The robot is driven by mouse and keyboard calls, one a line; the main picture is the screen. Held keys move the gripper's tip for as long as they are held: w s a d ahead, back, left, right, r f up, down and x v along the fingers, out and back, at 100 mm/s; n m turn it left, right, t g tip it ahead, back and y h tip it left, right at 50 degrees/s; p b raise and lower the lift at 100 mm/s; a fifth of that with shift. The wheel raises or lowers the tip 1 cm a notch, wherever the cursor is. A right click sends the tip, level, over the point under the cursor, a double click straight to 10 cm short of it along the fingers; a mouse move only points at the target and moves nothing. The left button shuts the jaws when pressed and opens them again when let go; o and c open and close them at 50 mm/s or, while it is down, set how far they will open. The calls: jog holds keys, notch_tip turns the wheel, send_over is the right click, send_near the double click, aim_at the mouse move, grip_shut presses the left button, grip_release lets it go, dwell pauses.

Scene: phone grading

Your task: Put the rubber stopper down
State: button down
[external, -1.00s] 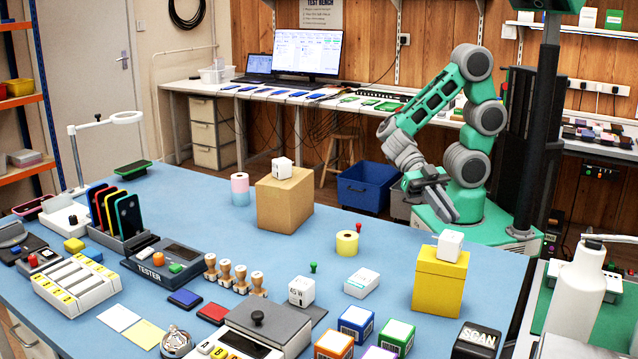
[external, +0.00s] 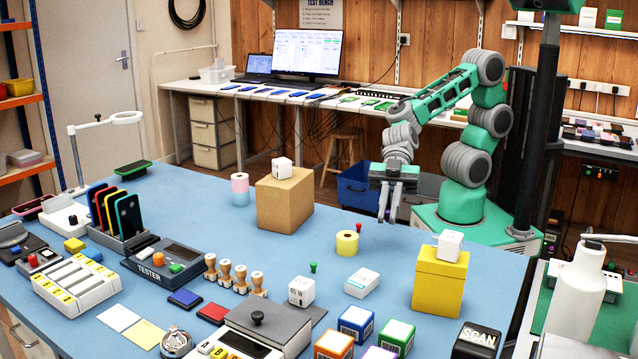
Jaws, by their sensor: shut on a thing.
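My gripper (external: 386,214) points straight down near the far edge of the blue table (external: 240,240), behind the yellow tape roll and the red peg. Its fingers are close together on a small dark thing at their tips, which I take to be the rubber stopper; it is mostly hidden and too small to make out clearly. The fingertips look near the height of the table's back edge; I cannot tell whether they are over the top.
A yellow tape roll (external: 347,243), a red peg (external: 359,228) and a green peg (external: 313,267) stand nearby. A cardboard box (external: 283,205) is to the left, a yellow box (external: 440,285) to the right.

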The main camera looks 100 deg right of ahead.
send_over(366, 275)
notch_tip(366, 275, down, 7)
jog(key=shift+r, duration=0.2)
jog(key=shift+a+f+b, duration=0.1)
jog(key=shift+f+b, duration=0.3)
jog(key=shift+f, duration=1.35)
jog(key=c, duration=1.5)
grip_release()
jog(key=shift+r, duration=0.1)
jog(key=shift+r, duration=0.15)
jog(key=v, duration=1.1)
jog(key=shift+s+d, duration=0.25)
jog(key=shift+d, duration=0.2)
